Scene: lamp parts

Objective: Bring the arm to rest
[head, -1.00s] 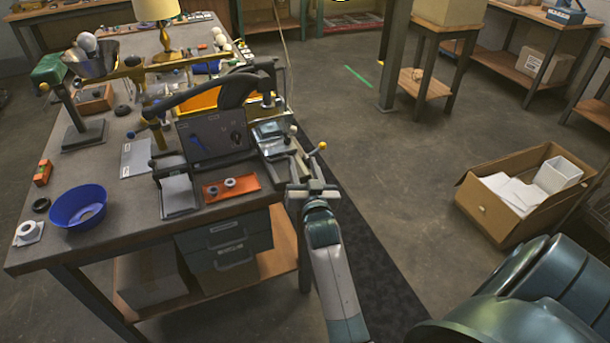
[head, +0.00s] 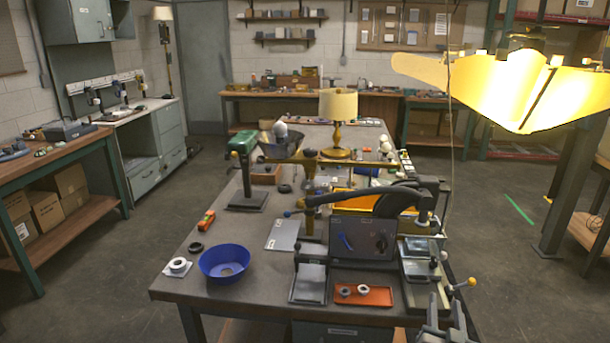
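My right gripper (head: 445,315) is at the bottom edge of the head view, right of centre. Its two fingers point away from me and stand apart, with nothing seen between them. It is by the near right corner of the workbench (head: 215,292), close to a lever with a yellow knob (head: 471,282). I cannot tell whether it touches anything there. Most of the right arm is below the picture. My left gripper is not in view.
On the bench are a blue bowl (head: 224,263), an orange tray (head: 363,296), a dark press-like tool (head: 360,197) and a lamp with a cream shade (head: 338,106). A lit yellow hanging shade (head: 500,88) fills the upper right.

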